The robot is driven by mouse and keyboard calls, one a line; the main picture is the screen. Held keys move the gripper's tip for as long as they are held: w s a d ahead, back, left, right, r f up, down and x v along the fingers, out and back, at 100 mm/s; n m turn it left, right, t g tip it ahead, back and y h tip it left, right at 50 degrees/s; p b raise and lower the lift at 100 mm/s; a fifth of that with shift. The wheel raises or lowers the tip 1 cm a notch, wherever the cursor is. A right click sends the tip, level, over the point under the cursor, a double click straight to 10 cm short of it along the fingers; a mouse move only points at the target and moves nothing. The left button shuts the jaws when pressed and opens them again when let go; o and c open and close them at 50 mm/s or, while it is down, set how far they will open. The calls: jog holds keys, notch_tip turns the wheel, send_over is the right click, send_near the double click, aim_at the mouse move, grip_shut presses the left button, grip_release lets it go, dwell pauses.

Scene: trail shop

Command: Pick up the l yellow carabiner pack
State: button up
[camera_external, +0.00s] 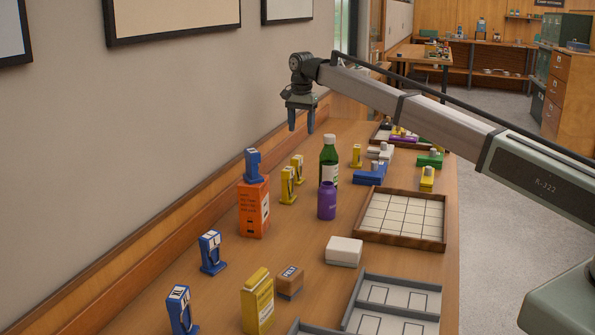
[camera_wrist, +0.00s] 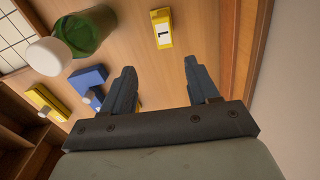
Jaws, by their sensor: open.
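My gripper (camera_external: 301,122) hangs high above the far part of the table near the wall, fingers pointing down, open and empty. In the wrist view my gripper (camera_wrist: 160,68) shows its two fingers spread apart. A yellow pack (camera_wrist: 162,28) with a white label bearing one dark upright mark lies ahead of the fingertips and below them, not touched. In the external view, yellow packs stand near the wall (camera_external: 298,168), just in front of it (camera_external: 288,186) and beyond the green bottle (camera_external: 357,155). Their letters are too small to read there.
A green bottle (camera_external: 329,150) and a purple bottle (camera_external: 327,200) stand by the yellow packs. An orange box (camera_external: 254,207) carries a blue pack (camera_external: 252,165). A blue item (camera_external: 370,174) and a wooden-rimmed tray (camera_external: 402,240) lie to the right. The wall bounds the left.

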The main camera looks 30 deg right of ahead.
aim_at(297, 157)
jog(key=f, duration=0.2)
jog(key=a+f, duration=0.1)
jog(key=f, duration=0.5)
jog(key=shift+s+a, duration=0.25)
jog(key=shift+s, duration=0.1)
jog(key=shift+w+f, duration=0.15)
jog(key=shift+f, duration=1.25)
jog(key=shift+w+f, duration=0.15)
jog(key=shift+f, duration=1.25)
jog(key=shift+c, duration=0.3)
grip_shut()
